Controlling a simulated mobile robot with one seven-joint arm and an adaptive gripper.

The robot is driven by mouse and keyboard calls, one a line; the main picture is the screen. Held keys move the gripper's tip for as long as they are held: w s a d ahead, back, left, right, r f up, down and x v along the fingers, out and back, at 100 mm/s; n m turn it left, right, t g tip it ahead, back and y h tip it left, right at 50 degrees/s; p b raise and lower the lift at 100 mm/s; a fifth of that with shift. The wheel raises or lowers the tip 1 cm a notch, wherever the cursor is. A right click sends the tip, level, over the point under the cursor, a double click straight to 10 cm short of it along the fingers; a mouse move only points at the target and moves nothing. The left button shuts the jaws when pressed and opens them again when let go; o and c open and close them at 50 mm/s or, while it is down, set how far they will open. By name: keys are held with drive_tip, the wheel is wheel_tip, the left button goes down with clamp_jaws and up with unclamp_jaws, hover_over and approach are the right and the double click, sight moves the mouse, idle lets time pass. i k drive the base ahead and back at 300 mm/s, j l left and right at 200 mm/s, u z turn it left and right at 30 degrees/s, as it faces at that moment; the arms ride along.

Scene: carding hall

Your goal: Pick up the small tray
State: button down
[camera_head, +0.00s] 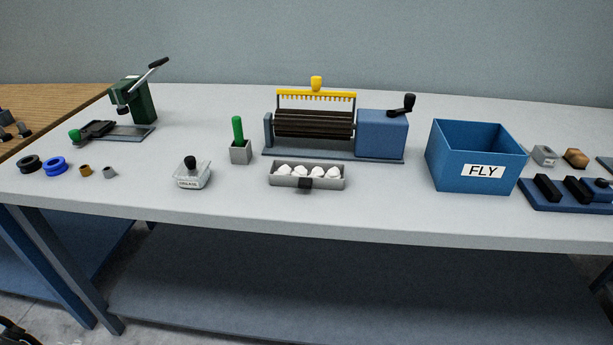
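The small tray (324,184) is a low grey open tray on the light grey table, near its front edge. It holds several white tufts (301,171) in a row. A black knob (305,184) sits at the middle of its front wall. The tray stands level, just in front of the blue machine with dark rollers, and appears apart from it. My gripper is not clearly in view; nothing touches the tray.
Behind the tray is the roller machine (382,134) with a yellow-handled comb (316,94). To the left are a green-handled block (240,152) and a small black-knobbed container (192,176). A blue box marked FLY (450,168) stands right. The table's front strip is clear.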

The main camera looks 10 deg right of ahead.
sight(300, 174)
drive_tip(key=j+z, duration=0.2)
drive_tip(key=z, duration=0.15)
drive_tip(key=j+z, duration=0.2)
drive_tip(key=z, duration=0.15)
drive_tip(key=k+j+z, duration=0.1)
drive_tip(key=z, duration=0.25)
